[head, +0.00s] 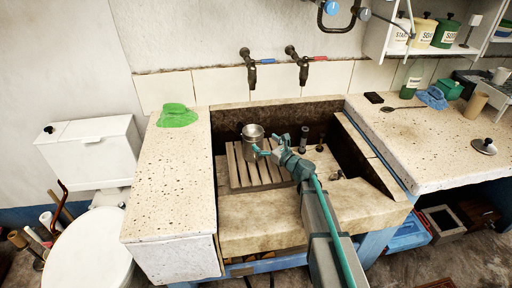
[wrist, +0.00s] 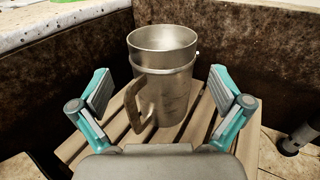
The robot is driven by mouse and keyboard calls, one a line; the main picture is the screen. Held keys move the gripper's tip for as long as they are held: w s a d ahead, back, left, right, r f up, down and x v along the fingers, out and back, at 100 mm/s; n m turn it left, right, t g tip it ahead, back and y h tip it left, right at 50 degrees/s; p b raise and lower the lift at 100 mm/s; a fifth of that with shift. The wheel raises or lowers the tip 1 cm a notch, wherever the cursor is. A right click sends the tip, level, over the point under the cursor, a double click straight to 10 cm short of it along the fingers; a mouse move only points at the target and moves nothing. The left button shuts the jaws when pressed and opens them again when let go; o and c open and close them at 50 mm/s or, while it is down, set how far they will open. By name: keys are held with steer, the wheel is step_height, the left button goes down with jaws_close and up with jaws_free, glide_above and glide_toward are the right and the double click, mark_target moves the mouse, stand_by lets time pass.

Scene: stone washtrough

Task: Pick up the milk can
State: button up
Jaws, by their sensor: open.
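The milk can (head: 253,145) is a grey metal can standing upright on a slatted wooden rack (head: 239,180) inside the stone trough. In the wrist view the can (wrist: 164,75) stands just ahead, with a brown handle (wrist: 134,104) on its left side, toward me. My gripper (head: 265,151) reaches into the trough at the can's near right side. In the wrist view my gripper (wrist: 163,93) is open, with one teal finger on each side of the can's line. The can appears ahead of or between the fingertips, and I see no finger touching it.
The trough's stone front rim (head: 270,222) and dark inner walls surround the rack. Two taps (head: 303,68) hang from the wall above. A small grey cylinder (head: 304,138) stands right of the can. A green cloth (head: 177,116) lies on the left counter.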

steer(key=x, duration=0.7)
steer(key=shift+w+a+f+p, duration=0.1)
steer(key=shift+w+f+p, duration=0.25)
steer(key=shift+w+p, duration=0.05)
steer(key=c, duration=1.5)
steer(key=shift+r, duration=0.2)
